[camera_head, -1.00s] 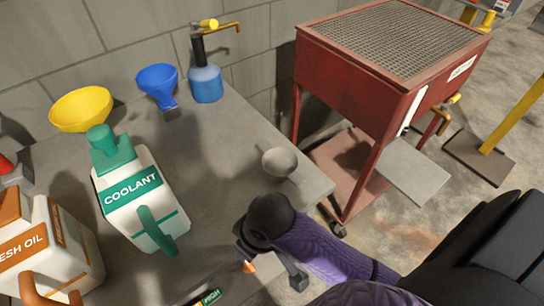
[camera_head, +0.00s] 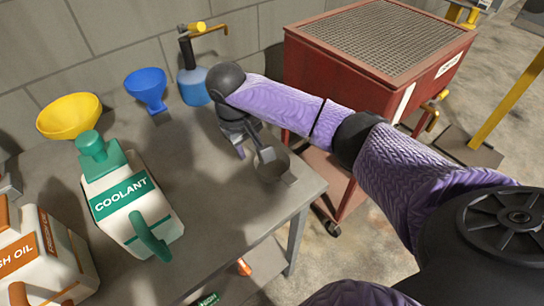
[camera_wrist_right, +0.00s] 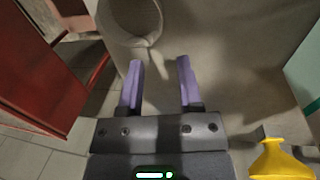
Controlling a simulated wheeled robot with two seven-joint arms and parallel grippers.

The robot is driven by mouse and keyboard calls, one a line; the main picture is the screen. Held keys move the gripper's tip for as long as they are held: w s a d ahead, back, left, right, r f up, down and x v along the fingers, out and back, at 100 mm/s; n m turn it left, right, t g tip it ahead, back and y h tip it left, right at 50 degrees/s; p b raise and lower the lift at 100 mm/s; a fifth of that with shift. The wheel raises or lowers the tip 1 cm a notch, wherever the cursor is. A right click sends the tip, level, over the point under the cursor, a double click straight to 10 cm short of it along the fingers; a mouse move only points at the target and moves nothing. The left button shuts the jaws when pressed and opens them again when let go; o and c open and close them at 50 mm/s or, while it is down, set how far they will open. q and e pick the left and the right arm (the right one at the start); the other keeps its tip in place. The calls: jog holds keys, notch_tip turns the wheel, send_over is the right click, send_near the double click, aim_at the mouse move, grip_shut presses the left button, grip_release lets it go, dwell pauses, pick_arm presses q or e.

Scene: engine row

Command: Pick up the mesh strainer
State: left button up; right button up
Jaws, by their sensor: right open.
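The mesh strainer (camera_head: 272,164) is a small grey round bowl on the right end of the grey workbench. In the right wrist view the strainer (camera_wrist_right: 128,22) shows at the top, just beyond and left of the fingertips. My right gripper (camera_head: 249,149) is low over the bench, immediately left of the strainer in the head view. Contact with the bench cannot be told. My left gripper is not in view.
A white coolant jug (camera_head: 130,208), an oil jug (camera_head: 45,255), a yellow funnel (camera_head: 69,117), a blue funnel (camera_head: 147,88) and a blue pump bottle (camera_head: 195,87) stand on the bench. A red parts washer (camera_head: 345,77) stands right of it. Bare bench (camera_head: 215,205) lies in front of the strainer.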

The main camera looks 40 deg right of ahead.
aim_at(259, 171)
jog(key=f+b, duration=0.1)
jog(key=f, duration=0.2)
jog(key=d+f+b, duration=0.1)
jog(key=f, duration=0.2)
jog(key=d+f+b, duration=0.1)
jog(key=f, duration=0.2)
jog(key=shift+s+f, duration=0.2)
jog(key=shift+s, duration=0.2)
jog(key=shift+a+r, duration=0.1)
jog(key=shift+c, duration=0.3)
grip_shut()
